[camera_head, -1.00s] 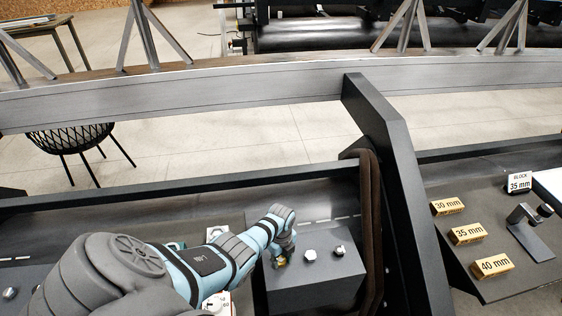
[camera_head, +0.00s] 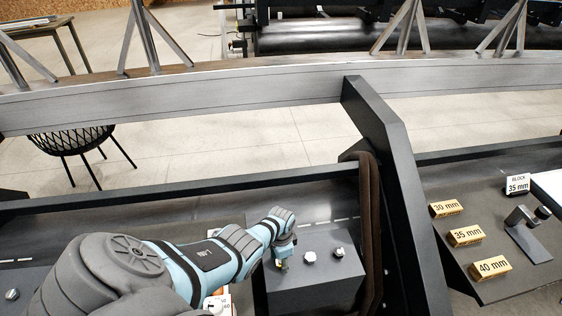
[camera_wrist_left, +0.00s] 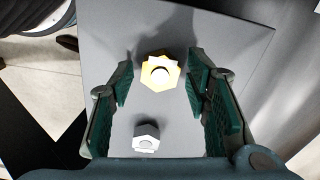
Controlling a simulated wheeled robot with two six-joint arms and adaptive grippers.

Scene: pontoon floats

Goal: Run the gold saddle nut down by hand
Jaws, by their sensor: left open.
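The gold saddle nut (camera_wrist_left: 161,71) sits on a grey block's top face, between and slightly beyond my open left fingers in the left wrist view. My left gripper (camera_wrist_left: 160,88) is open, a green-padded finger on each side of the nut with a gap to both. In the head view my left gripper (camera_head: 282,264) points down at the left end of the block (camera_head: 318,291), and the gold nut (camera_head: 280,266) is mostly hidden by it. A silver nut (camera_wrist_left: 146,136) sits nearer the wrist. My right gripper is not in view.
Two silver nuts (camera_head: 310,257) (camera_head: 339,252) stand on the same block, right of the gripper. A dark upright post (camera_head: 385,150) rises just right of it. Gold blocks marked 30, 35 and 40 mm (camera_head: 466,236) lie on the right panel.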

